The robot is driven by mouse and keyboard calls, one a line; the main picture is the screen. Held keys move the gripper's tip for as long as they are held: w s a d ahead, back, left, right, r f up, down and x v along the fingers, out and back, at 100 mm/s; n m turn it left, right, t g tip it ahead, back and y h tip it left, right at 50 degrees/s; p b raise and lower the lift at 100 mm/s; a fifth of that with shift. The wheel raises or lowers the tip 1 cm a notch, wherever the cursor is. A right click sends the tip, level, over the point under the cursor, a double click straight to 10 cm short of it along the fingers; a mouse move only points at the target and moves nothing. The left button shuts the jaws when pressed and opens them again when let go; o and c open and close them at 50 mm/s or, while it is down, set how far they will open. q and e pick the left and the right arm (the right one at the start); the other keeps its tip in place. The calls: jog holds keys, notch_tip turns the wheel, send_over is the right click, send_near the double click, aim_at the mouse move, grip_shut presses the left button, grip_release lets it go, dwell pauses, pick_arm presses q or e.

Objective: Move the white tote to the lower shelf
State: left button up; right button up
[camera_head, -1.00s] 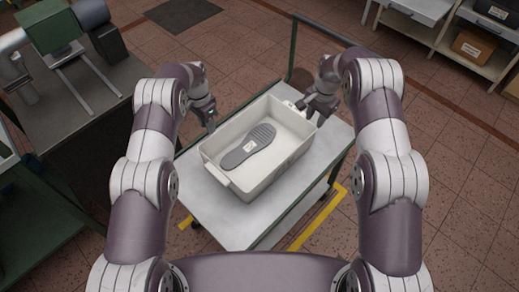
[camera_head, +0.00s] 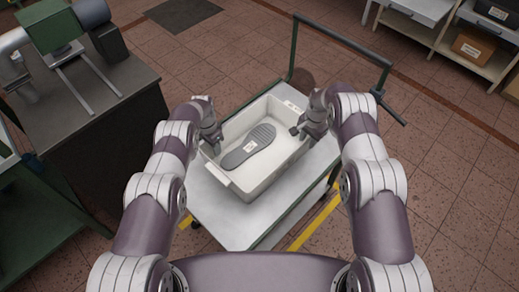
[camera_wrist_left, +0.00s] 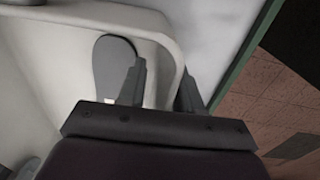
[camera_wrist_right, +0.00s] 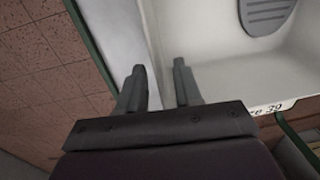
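The white tote (camera_head: 237,185) sits upright on the pale top of a cart and holds a grey shoe sole (camera_head: 262,136) with a small white label. My left gripper (camera_head: 213,145) is at the tote's left side wall. In the left wrist view its open fingers (camera_wrist_left: 160,90) straddle the rim, one inside and one outside. My right gripper (camera_head: 299,136) is at the opposite wall. In the right wrist view its open fingers (camera_wrist_right: 158,85) also straddle the wall. The cart's lower shelf (camera_head: 312,201) shows only as a sliver under the right edge.
The cart top (camera_head: 225,222) has bare room at the front. A green handle frame (camera_head: 340,41) rises at the cart's far end. A dark workbench (camera_head: 115,105) with a machine stands left. Shelving with a cardboard box (camera_head: 472,46) is at the far right.

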pick_arm(q)
grip_shut()
pick_arm(e)
grip_shut()
pick_arm(q)
jog(key=shift+r, duration=0.1)
pick_arm(e)
jog(key=shift+r, duration=0.1)
